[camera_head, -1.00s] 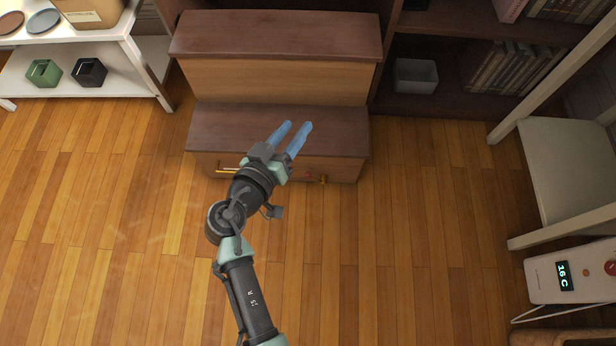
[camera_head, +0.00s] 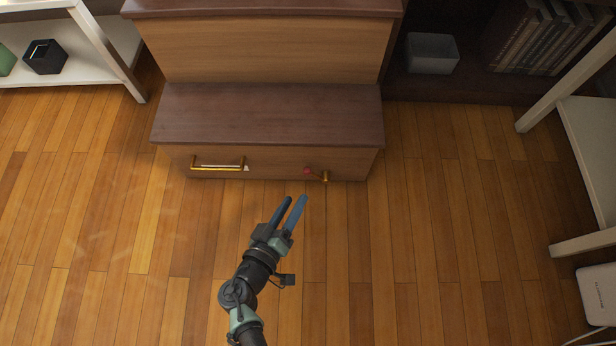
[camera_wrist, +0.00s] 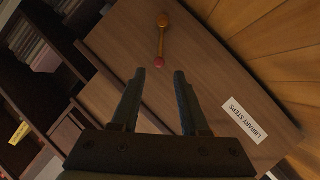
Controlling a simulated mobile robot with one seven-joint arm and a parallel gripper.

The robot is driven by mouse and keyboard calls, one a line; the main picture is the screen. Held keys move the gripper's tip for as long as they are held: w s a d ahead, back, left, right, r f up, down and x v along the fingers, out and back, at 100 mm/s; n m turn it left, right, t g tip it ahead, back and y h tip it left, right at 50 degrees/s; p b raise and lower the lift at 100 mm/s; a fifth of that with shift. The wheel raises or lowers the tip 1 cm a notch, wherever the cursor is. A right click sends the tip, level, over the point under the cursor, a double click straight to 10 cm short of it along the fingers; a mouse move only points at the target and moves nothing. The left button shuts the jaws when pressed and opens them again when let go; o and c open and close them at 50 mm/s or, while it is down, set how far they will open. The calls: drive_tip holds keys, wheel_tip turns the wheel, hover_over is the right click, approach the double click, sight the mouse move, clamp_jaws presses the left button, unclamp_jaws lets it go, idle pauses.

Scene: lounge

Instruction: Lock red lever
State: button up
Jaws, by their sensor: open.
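The red lever (camera_head: 308,171) is on the right part of the front of the wooden library steps (camera_head: 270,113). It has a red knob at its left end, and its brass arm runs to a brass pivot (camera_head: 325,177) on the right. In the wrist view the red knob (camera_wrist: 159,63) and brass arm (camera_wrist: 162,38) lie just beyond my fingertips. My gripper (camera_head: 296,199) is open and empty, in front of the steps and a little below and left of the lever. Its fingers (camera_wrist: 159,73) do not touch the lever.
A brass handle (camera_head: 218,167) is on the left of the same front. A "LIBRARY STEPS" label (camera_wrist: 244,118) shows in the wrist view. A white shelf (camera_head: 108,50) stands left, a bookcase with a grey bin (camera_head: 432,54) at the back right, a chair (camera_head: 585,150) right. The floor in front is clear.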

sight(317, 176)
drive_tip(key=b+x, duration=0.3)
drive_tip(key=x, duration=0.6)
drive_tip(key=shift+w+b, duration=0.15)
drive_tip(key=shift+b, duration=0.15)
clamp_jaws()
drive_tip(key=shift+f, duration=0.1)
idle(0.8)
